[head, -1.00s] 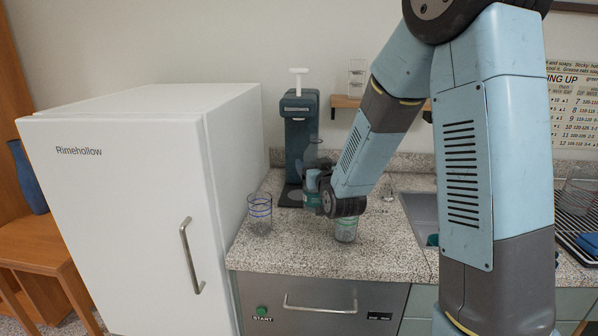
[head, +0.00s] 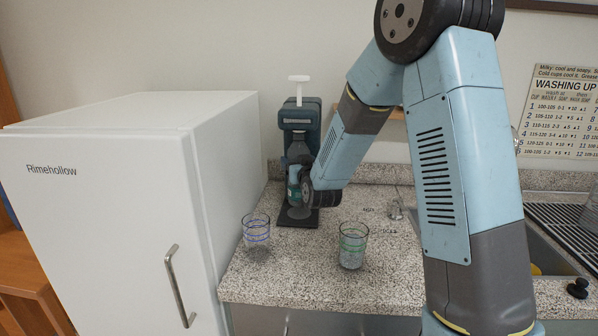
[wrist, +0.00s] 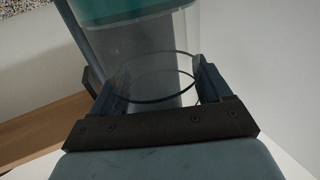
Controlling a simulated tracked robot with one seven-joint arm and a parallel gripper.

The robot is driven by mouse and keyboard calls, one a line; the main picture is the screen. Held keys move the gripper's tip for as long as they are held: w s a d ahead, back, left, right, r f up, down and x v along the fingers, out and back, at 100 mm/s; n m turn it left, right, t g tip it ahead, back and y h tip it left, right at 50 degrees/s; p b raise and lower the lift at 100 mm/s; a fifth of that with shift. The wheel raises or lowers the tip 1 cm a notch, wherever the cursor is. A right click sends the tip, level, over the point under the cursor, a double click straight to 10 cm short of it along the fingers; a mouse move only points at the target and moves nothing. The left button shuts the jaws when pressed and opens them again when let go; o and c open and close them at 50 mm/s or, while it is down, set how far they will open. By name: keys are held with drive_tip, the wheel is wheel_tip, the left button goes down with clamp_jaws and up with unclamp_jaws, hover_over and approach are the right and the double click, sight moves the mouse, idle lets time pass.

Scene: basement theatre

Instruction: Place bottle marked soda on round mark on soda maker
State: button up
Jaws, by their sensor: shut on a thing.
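The soda maker (head: 299,113) is a dark teal column with a white knob on top and a dark flat base (head: 308,221). A clear bottle with a teal band (head: 293,184) stands upright in front of its column, over the base. In the wrist view the clear bottle (wrist: 150,50) fills the space between the fingers. My gripper (wrist: 158,90) is shut on it; in the head view my wrist partly covers it from the right. I cannot tell whether the bottle's bottom touches the base. The round mark is not clearly visible, and no lettering is readable on the bottle.
A blue-ringed glass (head: 256,232) stands at the counter's left, and a green-ringed glass (head: 352,247) stands nearer, right of the soda maker. A white fridge (head: 110,200) closes off the left side. A sink (head: 545,255) and dark rack (head: 570,225) lie right.

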wheel_tip(320, 180, down, 4)
drive_tip(key=shift+r, duration=0.25)
drive_tip(key=shift+f, duration=0.1)
drive_tip(key=o, duration=1.5)
